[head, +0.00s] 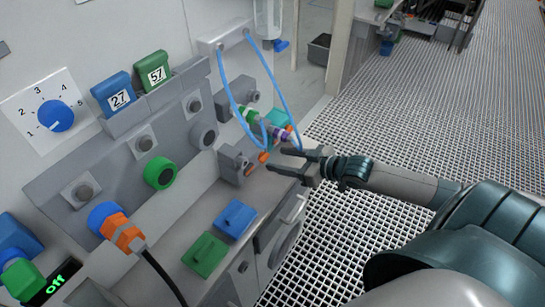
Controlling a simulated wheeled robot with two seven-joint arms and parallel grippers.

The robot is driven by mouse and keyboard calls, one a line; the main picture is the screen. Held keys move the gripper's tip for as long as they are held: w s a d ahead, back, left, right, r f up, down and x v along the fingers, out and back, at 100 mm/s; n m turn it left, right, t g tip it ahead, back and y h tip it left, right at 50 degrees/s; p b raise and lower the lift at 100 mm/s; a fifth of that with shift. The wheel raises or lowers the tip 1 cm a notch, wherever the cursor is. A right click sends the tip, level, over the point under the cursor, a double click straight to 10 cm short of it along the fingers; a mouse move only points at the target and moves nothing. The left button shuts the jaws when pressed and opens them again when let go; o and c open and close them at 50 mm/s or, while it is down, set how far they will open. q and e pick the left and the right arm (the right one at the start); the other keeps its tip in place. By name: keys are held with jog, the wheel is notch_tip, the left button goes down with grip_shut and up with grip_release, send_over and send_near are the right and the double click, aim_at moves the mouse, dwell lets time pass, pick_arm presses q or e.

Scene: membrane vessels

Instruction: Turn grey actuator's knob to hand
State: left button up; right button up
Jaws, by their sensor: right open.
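A small grey block (233,163) sits on the bench near its right edge, with a dark round part on its side and an orange piece (262,157) beside it. A second grey block (237,98) with a round dark end stands farther back. I cannot tell for sure which one is the grey actuator, and no hand marking is readable. My right gripper (277,160) is open and empty, its fingers pointing left toward the nearer grey block. The fingertips look close to the orange piece; contact cannot be told. My left gripper is out of view.
A green plate (205,255) and blue plate (235,219) lie on the bench. A blue-knobbed dial (56,116) is on the wall. Grated floor (410,120) is open at right.

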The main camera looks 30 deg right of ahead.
aim_at(265, 157)
jog(key=shift+x, duration=2)
jog(key=shift+c, duration=0.7)
jog(key=c, duration=0.9)
